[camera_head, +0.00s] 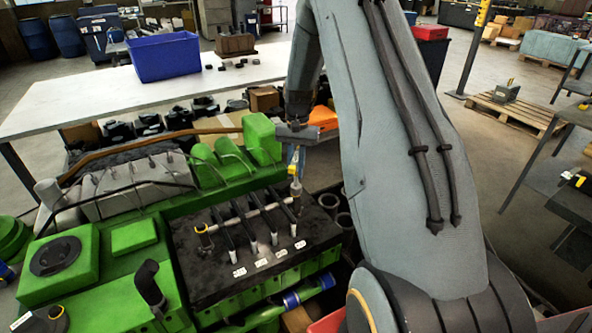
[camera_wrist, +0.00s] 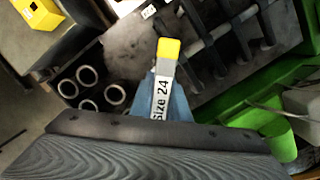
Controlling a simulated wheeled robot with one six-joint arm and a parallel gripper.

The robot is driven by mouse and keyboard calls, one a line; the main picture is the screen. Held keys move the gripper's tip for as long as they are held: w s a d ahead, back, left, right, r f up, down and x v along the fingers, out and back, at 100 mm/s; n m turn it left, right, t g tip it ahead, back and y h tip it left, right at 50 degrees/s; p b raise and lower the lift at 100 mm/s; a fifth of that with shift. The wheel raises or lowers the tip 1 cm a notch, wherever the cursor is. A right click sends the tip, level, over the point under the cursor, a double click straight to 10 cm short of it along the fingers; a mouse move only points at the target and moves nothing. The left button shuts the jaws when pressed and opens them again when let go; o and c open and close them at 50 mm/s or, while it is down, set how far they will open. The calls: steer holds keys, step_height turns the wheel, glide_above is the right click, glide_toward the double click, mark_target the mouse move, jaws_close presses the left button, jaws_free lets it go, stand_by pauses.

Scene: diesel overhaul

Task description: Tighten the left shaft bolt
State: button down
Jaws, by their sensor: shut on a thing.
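In the head view the wrench (camera_head: 294,158) points down over the right end of the shaft (camera_head: 262,210) on the green engine. In the wrist view the shaft (camera_wrist: 215,32) runs past the wrench's right side.
Open cylinders (camera_wrist: 88,78) stand beside the engine. A white table (camera_head: 100,95) with a blue bin (camera_head: 165,57) is behind. A green block (camera_head: 260,138) rises close to my gripper.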

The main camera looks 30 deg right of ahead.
steer(key=m, duration=0.6)
steer(key=shift+w+t, duration=0.1)
steer(key=shift+t, duration=0.3)
steer(key=m+t+p, duration=0.1)
steer(key=m, duration=0.6)
steer(key=shift+w+r+p, duration=0.1)
steer(key=shift+w+p, duration=0.05)
steer(key=shift+p, duration=0.15)
steer(key=m+t+p, duration=0.1)
steer(key=m+p, duration=0.1)
steer(key=m, duration=0.4)
steer(key=shift+w, duration=0.1)
steer(key=m, duration=0.5)
steer(key=shift+w+m+h, duration=0.1)
steer(key=shift+m+h, duration=0.3)
